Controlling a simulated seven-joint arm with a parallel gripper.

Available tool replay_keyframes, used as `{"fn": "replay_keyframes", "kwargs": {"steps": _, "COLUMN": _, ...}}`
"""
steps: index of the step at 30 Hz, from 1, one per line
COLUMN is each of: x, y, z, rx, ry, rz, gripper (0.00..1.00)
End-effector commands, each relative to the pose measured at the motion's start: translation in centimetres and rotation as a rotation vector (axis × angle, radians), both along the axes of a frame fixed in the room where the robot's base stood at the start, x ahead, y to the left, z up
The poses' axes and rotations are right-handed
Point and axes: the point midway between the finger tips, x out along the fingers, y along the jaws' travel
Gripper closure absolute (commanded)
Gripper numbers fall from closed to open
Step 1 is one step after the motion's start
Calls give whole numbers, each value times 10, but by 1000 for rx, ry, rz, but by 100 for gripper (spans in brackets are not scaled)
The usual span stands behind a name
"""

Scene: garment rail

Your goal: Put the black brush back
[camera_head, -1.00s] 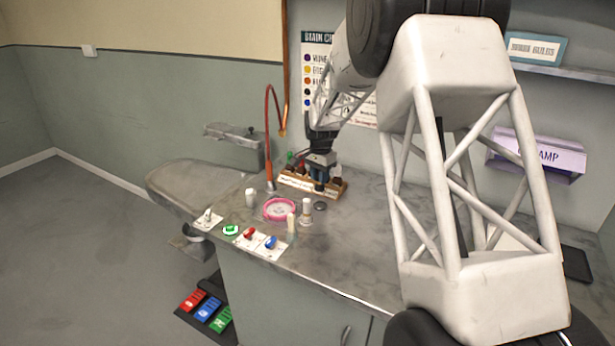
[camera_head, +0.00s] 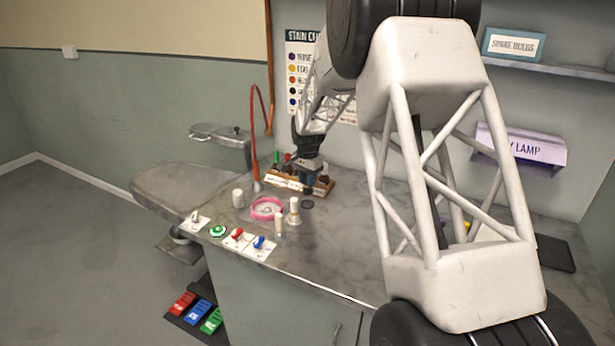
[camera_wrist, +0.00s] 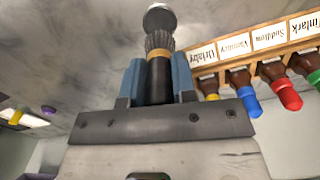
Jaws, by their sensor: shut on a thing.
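My gripper (camera_head: 308,179) is over the counter, at the front right of the wooden rack (camera_head: 283,181). In the wrist view its two blue fingers (camera_wrist: 156,78) are shut on the black handle of the black brush (camera_wrist: 160,48). The brush has a brass-coloured band and grey-brown bristles pointing away from the gripper. A round grey disc (camera_wrist: 159,18) shows just beyond the bristles; I cannot tell whether they touch. A dark ring (camera_head: 307,204) lies on the counter below and in front of the gripper. The rack holds bottles with coloured tops and name labels, beside the brush.
A pink dish (camera_head: 266,209), several pale cylinders (camera_head: 294,212) and small cards with coloured knobs (camera_head: 262,246) stand near the counter's front. A red hose (camera_head: 253,125) rises left of the rack. Bare counter (camera_head: 345,235) lies to the right.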

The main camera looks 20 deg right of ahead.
Motion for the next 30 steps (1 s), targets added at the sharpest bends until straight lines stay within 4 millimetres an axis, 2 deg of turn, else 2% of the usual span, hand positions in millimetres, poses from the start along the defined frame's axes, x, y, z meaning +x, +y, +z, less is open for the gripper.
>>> {"fn": "replay_keyframes", "kwargs": {"steps": 12, "x": 0, "y": 0, "z": -23, "rx": 0, "ry": 1, "rz": 0, "gripper": 98}}
{"fn": "replay_keyframes", "kwargs": {"steps": 30, "x": 0, "y": 0, "z": -26, "rx": 0, "ry": 1, "rz": 0, "gripper": 98}}
